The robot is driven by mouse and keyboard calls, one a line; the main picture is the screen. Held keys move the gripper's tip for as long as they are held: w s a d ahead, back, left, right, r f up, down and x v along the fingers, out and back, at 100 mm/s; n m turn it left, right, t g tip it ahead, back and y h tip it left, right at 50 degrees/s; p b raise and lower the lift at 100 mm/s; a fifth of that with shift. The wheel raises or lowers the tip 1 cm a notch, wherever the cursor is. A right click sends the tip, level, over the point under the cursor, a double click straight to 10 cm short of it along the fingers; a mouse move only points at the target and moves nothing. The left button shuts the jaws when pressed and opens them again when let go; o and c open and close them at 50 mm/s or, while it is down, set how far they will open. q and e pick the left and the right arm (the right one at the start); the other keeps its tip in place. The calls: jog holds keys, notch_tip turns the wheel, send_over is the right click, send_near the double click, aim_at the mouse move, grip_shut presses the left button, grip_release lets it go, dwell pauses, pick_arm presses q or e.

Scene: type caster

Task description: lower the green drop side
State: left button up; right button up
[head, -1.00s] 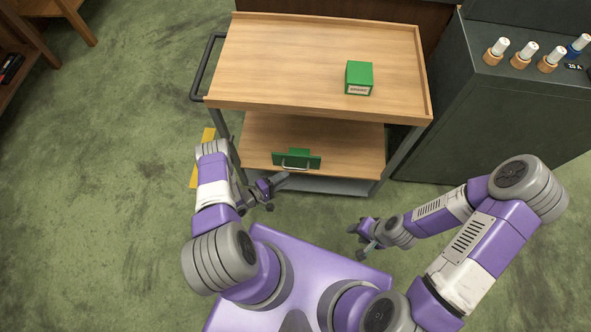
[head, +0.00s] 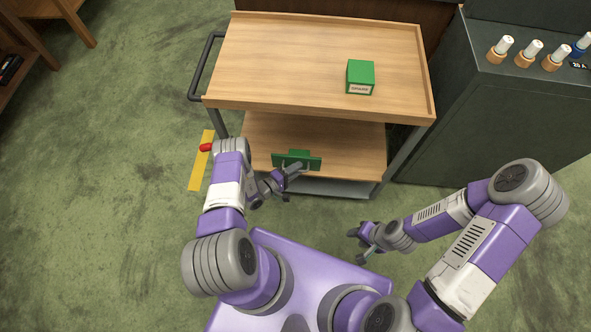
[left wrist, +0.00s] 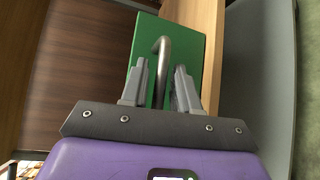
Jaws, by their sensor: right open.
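The green drop side (head: 310,163) is an upright green panel at the front edge of the trolley's lower shelf. Its metal bar handle (left wrist: 164,62) shows in the left wrist view in front of the green panel (left wrist: 196,48). My left gripper (head: 290,176) is at the panel's front, partly covering it in the head view. In the left wrist view its fingers (left wrist: 161,88) are apart, with the handle in the gap between them; I cannot tell whether either touches it.
The wooden trolley (head: 290,40) carries a green box (head: 360,77) on its top. A dark cabinet (head: 440,125) with several bottle-like items stands at the right. A yellow floor strip (head: 197,172) with a red object (head: 205,147) lies left.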

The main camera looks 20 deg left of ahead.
pick_arm(q)
grip_shut()
jog(key=shift+s+f, duration=0.15)
jog(key=shift+s, duration=0.1)
jog(key=shift+s+d+f+b, duration=0.25)
jog(key=shift+s+f+b, duration=0.1)
jog(key=shift+s+f, duration=0.5)
jog(key=shift+s+d+f+b, duration=0.3)
jog(key=shift+s+f, duration=0.45)
jog(key=shift+f, duration=0.15)
jog(key=shift+o, duration=1.1)
grip_release()
